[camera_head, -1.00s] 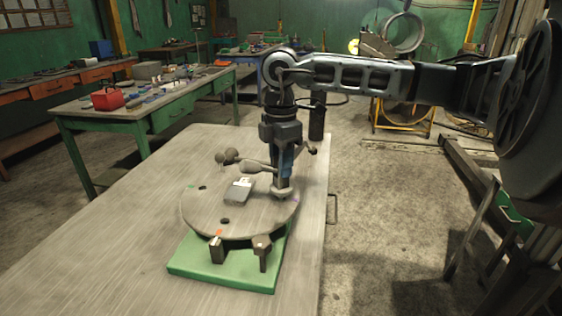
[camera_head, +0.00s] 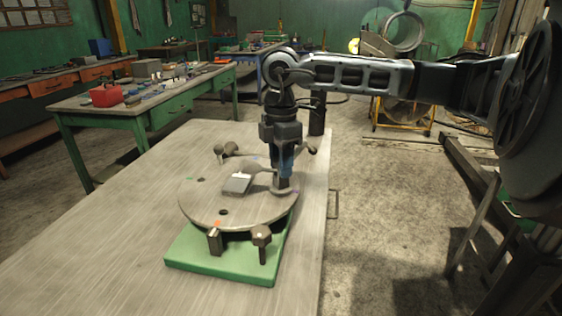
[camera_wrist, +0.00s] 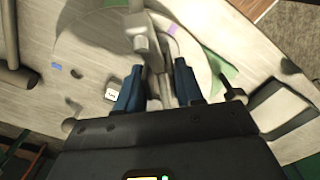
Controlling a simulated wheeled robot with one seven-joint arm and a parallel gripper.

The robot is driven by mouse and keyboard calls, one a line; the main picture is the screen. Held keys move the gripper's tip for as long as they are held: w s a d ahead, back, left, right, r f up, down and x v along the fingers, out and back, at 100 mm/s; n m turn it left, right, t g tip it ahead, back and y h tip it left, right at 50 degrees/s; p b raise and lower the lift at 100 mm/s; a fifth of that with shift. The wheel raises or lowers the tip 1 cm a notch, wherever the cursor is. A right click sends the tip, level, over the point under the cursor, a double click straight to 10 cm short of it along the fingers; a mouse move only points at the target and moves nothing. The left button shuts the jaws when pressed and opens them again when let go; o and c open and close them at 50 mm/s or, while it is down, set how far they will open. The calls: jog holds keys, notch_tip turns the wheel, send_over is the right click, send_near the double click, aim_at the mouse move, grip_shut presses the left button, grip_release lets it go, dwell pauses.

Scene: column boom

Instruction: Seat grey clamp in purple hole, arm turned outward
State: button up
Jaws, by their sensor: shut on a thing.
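My gripper (camera_head: 284,178) points down over the right side of the round plate (camera_head: 215,214). In the wrist view its two blue fingers (camera_wrist: 157,88) are shut on the grey clamp (camera_wrist: 141,42), which runs up the picture from between them. In the head view the clamp's foot is low at the plate, largely hidden by the fingers. I cannot tell whether it is in a hole. A purple mark (camera_wrist: 172,29) shows on the plate just right of the clamp in the wrist view; its hole is not clearly visible.
The plate sits on a green base (camera_head: 220,265) on a long table (camera_head: 120,255). Dark posts (camera_head: 261,243) stand at its front edge. The table's left part is clear.

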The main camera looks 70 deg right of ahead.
jog(key=shift+r, duration=0.1)
jog(key=o, duration=0.8)
jog(key=shift+r+p, duration=1.5)
jog(key=shift+r, duration=2.2)
jog(key=o, duration=0.5)
jog(key=shift+o, duration=0.2)
jog(key=shift+r, duration=0.1)
notch_tip(320, 180, up, 8)
jog(key=b, duration=0.1)
jog(key=shift+f, duration=0.2)
